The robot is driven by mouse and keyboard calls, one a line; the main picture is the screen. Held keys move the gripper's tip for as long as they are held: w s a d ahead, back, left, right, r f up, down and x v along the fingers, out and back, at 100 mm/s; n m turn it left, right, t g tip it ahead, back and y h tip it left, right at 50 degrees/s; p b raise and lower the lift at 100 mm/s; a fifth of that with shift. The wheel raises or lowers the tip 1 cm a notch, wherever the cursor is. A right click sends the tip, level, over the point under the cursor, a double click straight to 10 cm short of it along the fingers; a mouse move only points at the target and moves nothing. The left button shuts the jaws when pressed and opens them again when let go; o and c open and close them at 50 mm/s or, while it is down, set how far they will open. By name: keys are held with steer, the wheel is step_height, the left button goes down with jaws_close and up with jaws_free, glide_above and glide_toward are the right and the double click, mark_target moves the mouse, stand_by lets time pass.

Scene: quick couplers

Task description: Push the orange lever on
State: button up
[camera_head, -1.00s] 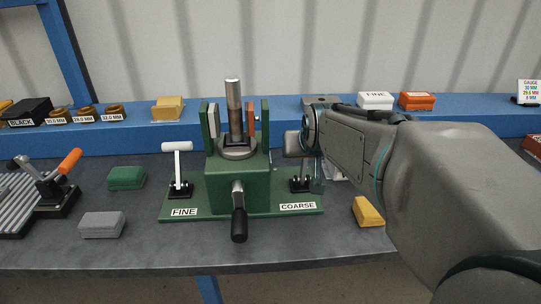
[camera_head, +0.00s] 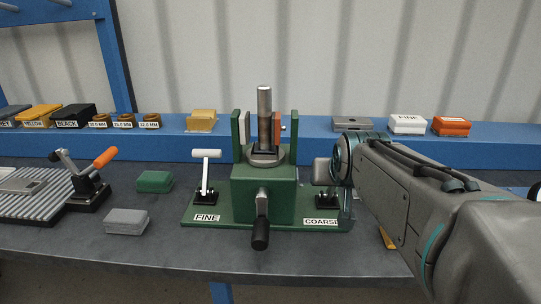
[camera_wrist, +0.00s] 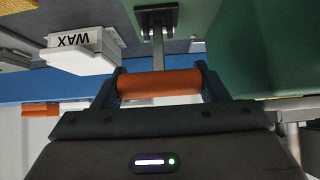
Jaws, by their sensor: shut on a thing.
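The orange lever (camera_wrist: 160,84) shows in the wrist view as an orange crossbar handle on a metal stem, which runs to a black base. My gripper (camera_wrist: 160,76) is shut on this handle, with a dark finger at each end of it. In the head view, my gripper (camera_head: 324,172) is at the right side of the green fixture (camera_head: 263,190), above the black lever base (camera_head: 327,200) by the COARSE label. The orange handle is hidden there. A white lever (camera_head: 206,172) stands upright on the FINE side.
A clamp with another orange handle (camera_head: 105,157) stands at the left. Green (camera_head: 155,181) and grey blocks (camera_head: 126,221) lie left of the fixture. A black crank handle (camera_head: 261,232) points forward. The blue shelf (camera_head: 350,147) behind carries several blocks and rings.

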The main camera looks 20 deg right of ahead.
steer(key=o, duration=1.3)
steer(key=shift+s, duration=0.1)
steer(key=shift+c, duration=0.2)
steer(key=shift+o, duration=0.6)
steer(key=shift+s+a+r, duration=0.1)
steer(key=shift+s, duration=0.05)
